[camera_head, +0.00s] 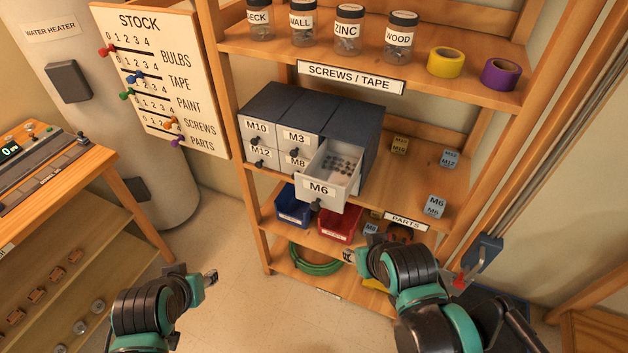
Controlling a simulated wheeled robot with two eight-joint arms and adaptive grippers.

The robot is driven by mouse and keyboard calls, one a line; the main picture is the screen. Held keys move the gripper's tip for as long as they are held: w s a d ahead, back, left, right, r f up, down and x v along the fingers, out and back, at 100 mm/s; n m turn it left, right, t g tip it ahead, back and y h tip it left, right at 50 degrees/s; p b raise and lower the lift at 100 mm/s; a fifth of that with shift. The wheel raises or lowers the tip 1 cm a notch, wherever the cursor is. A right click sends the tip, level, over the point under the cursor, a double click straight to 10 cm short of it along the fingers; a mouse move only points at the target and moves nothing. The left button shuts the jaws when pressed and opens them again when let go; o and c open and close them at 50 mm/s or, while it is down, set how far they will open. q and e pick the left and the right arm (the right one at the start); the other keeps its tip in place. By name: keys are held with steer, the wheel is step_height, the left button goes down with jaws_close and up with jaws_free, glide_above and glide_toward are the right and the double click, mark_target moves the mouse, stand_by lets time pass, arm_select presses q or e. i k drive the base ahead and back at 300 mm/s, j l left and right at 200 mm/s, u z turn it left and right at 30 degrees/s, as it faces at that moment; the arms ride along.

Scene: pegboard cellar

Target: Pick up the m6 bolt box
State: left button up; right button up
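A small grey-blue box (435,207) marked M6 stands at the right end of the middle shelf, near its front edge. A drawer (319,190) also marked M6 is pulled open from the dark drawer cabinet (350,118) and holds small dark pieces. My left gripper (210,278) is low at the left, over the floor and far from the box. My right gripper (349,256) is in front of the lower shelves, below and left of the box. Both grippers are small in view, and I cannot make out their finger gaps.
Blue (293,206) and red (338,223) bins sit below. A wooden upright borders the right side.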

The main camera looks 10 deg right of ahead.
mark_target(434, 205)
steer(key=z, duration=1.4)
steer(key=i+j+z, duration=0.25)
steer(key=z, duration=0.2)
steer(key=i+j+z, duration=0.4)
